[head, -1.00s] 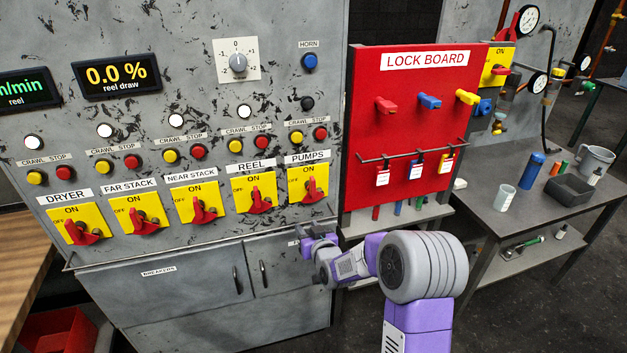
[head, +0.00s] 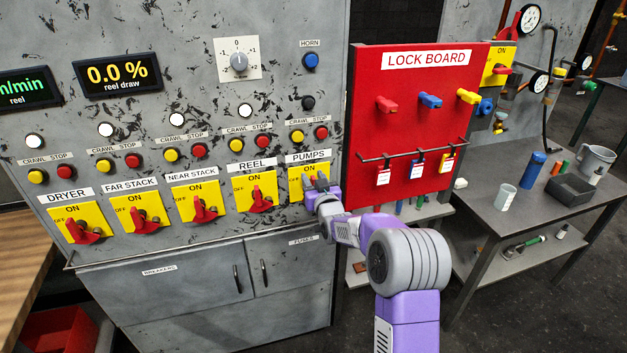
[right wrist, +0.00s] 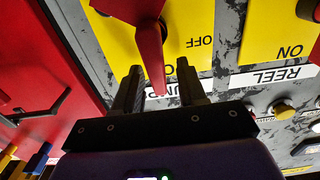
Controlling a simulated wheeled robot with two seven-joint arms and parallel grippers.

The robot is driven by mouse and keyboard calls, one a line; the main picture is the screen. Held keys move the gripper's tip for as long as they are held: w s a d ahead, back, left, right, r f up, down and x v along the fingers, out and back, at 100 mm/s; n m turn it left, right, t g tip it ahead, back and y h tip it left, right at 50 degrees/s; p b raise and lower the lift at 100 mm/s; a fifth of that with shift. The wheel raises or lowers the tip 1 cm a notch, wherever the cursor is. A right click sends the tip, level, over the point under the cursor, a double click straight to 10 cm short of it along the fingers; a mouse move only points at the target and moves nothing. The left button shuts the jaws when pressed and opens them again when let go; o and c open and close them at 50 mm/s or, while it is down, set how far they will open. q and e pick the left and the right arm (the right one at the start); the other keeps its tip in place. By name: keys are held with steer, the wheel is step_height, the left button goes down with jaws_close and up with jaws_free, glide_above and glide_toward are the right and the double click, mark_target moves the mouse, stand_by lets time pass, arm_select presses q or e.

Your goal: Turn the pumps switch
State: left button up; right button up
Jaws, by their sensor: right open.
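The pumps switch is a red handle on a yellow plate (head: 296,172) under the PUMPS label (head: 308,157), at the right end of the switch row. My right gripper (head: 318,187) is in front of this plate and covers much of the switch. In the right wrist view, the red handle (right wrist: 150,55) reaches down between the two open fingers of the right gripper (right wrist: 158,82). I cannot tell whether either finger touches it. The left gripper is not in view.
The reel switch (head: 259,199) is just left of the pumps switch. Crawl and stop buttons (head: 321,133) sit above. The red lock board (head: 430,120) stands close on the right. A rail (head: 200,246) runs below the switches, above the cabinet doors.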

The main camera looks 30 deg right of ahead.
steer(key=shift+c, duration=0.5)
jaws_close()
